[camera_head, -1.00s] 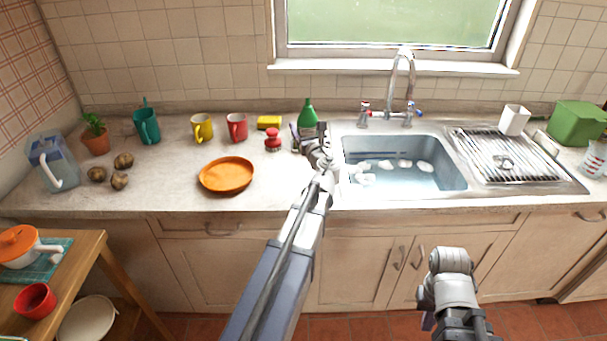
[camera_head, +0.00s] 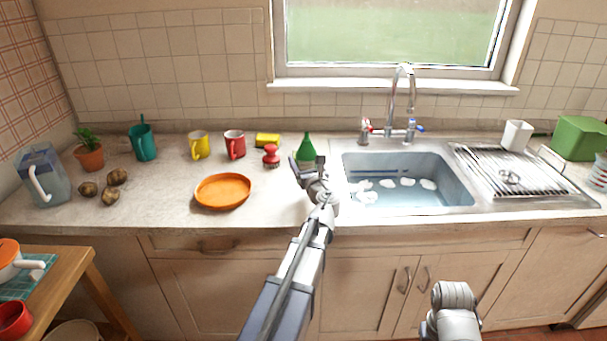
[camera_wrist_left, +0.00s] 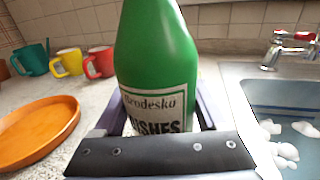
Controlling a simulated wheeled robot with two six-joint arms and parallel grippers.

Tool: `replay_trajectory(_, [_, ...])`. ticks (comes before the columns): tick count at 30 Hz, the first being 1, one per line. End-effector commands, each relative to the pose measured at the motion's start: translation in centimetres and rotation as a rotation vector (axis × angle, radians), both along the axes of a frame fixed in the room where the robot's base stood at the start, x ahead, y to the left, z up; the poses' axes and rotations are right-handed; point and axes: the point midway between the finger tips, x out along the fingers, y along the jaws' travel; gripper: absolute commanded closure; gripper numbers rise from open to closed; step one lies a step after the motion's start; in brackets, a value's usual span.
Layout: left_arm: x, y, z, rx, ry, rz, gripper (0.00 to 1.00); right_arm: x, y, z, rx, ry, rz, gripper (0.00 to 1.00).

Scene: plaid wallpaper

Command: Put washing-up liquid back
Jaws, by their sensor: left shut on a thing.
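The washing-up liquid is a green bottle (camera_head: 306,148) with a pale label, upright on the counter just left of the sink. It fills the middle of the left wrist view (camera_wrist_left: 158,50), where the label is partly readable. My left gripper (camera_head: 307,164) is shut on the bottle, with a finger on each side of it around the label. The arm hides the bottle's lower part in the head view. My right arm shows at the bottom right, below the counter; its fingertips are not visible.
The sink (camera_head: 405,205) with water and foam is right of the bottle, with a tap (camera_head: 403,95) behind. A red brush (camera_head: 271,156), yellow sponge (camera_head: 267,139), red mug (camera_head: 235,144) and orange plate (camera_head: 222,191) are to the left. A drying rack (camera_head: 510,172) is far right.

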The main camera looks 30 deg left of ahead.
Motion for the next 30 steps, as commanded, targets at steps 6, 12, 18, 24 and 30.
replay_trajectory(6, [0.0,0.0,-3.2,0.0,0.0,0.0,0.96,0.0,0.0,-3.2,0.0,0.0,0.0,1.0])
replay_trajectory(12, [0.0,0.0,-3.3,0.0,0.0,0.0,0.96,0.0,0.0,-3.3,0.0,0.0,0.0,1.0])
replay_trajectory(18, [0.0,0.0,-3.4,0.0,0.0,0.0,0.96,0.0,0.0,-3.5,0.0,0.0,0.0,1.0])
replay_trajectory(24, [0.0,0.0,-3.5,0.0,0.0,0.0,0.12,0.0,0.0,-3.5,0.0,0.0,0.0,1.0])
replay_trajectory(30, [0.0,0.0,-3.5,0.0,0.0,0.0,0.0,0.0,0.0,-3.5,0.0,0.0,0.0,1.0])
